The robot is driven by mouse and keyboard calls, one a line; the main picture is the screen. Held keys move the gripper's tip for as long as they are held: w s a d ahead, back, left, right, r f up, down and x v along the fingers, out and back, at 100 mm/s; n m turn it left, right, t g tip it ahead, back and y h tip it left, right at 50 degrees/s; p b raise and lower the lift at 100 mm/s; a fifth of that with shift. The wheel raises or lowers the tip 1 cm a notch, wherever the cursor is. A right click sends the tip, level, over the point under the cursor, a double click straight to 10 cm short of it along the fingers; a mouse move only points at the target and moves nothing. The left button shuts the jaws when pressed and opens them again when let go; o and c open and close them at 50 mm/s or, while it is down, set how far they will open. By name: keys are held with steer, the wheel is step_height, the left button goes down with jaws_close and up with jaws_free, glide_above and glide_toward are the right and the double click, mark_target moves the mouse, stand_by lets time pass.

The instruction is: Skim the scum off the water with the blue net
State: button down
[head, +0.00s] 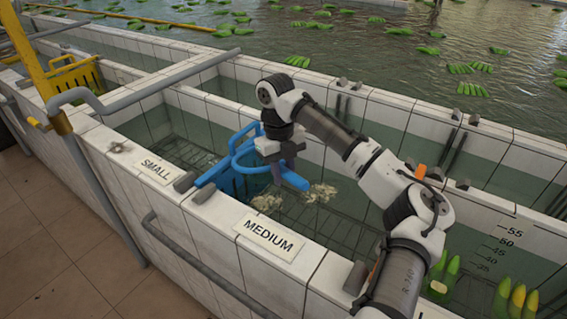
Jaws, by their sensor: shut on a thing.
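My gripper (285,176) points down over the tank and is shut on the net; the exact grip spot is partly hidden by the fingers. The net's lower part is low in the tank, and I cannot tell how deep it sits. Pale scum (322,192) floats in the water to the right of the gripper. Another pale clump of scum (267,202) floats just below the net.
White tiled walls with SMALL (156,169) and MEDIUM (269,238) signs edge the tank. Grey pipe rails (150,90) cross at the left. Green bananas (443,277) stand in the right compartment. A large pool with floating bananas lies behind.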

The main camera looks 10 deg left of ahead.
step_height(320, 180, down, 23)
steer(key=b, duration=1.3)
steer(key=shift+r+p, duration=6.45)
steer(key=shift+r, duration=8)
